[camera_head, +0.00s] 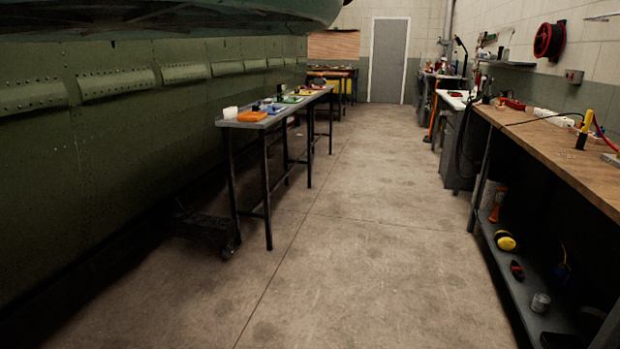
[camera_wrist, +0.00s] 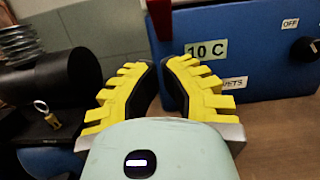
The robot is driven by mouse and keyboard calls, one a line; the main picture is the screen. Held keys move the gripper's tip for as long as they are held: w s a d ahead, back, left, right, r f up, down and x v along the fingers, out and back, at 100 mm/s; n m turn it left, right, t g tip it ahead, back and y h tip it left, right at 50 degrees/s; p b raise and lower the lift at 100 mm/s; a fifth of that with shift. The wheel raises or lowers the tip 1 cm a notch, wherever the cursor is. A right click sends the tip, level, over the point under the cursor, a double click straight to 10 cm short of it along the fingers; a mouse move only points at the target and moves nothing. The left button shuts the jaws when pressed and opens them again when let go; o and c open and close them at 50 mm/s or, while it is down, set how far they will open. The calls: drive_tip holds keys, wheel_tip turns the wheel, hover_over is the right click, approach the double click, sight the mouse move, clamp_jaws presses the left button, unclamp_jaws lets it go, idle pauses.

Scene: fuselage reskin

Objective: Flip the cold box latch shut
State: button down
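A blue box (camera_wrist: 265,65) stands on a wooden surface in the wrist view. Its front carries a "10 C" label (camera_wrist: 206,50), a partly covered label ending in "VETS", and a black knob (camera_wrist: 305,49) under an "OFF" label. A dark red upright piece (camera_wrist: 160,18) shows at the top edge by the box's left end; I cannot tell whether it is the latch. My gripper (camera_wrist: 160,66), with yellow ribbed fingers and black pads, is in front of the box, its tips drawn close together with nothing visible between them. In the head view I cannot make out the box or my gripper.
A black cylinder (camera_wrist: 55,85) and a small brass padlock (camera_wrist: 46,114) are left of my gripper. In the head view, a wooden workbench (camera_head: 560,150) runs along the right, and a narrow table (camera_head: 262,122) with coloured trays stands left. The floor (camera_head: 330,240) between is clear.

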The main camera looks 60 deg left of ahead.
drive_tip(key=shift+w+d+r+p, duration=0.1)
drive_tip(key=shift+w+d+r, duration=0.1)
drive_tip(key=shift+r, duration=0.25)
drive_tip(key=shift+w+d+r+p, duration=0.15)
drive_tip(key=shift+d+r, duration=0.1)
drive_tip(key=shift+r, duration=0.25)
drive_tip(key=shift+w+d+r+p, duration=0.1)
drive_tip(key=shift+w+d+r, duration=0.1)
drive_tip(key=shift+r, duration=0.25)
drive_tip(key=shift+r+p, duration=0.15)
drive_tip(key=shift+p, duration=0.15)
drive_tip(key=shift+r+g+p, duration=0.15)
drive_tip(key=shift+g+p, duration=0.15)
drive_tip(key=shift+p, duration=0.7)
drive_tip(key=shift+p, duration=0.6)
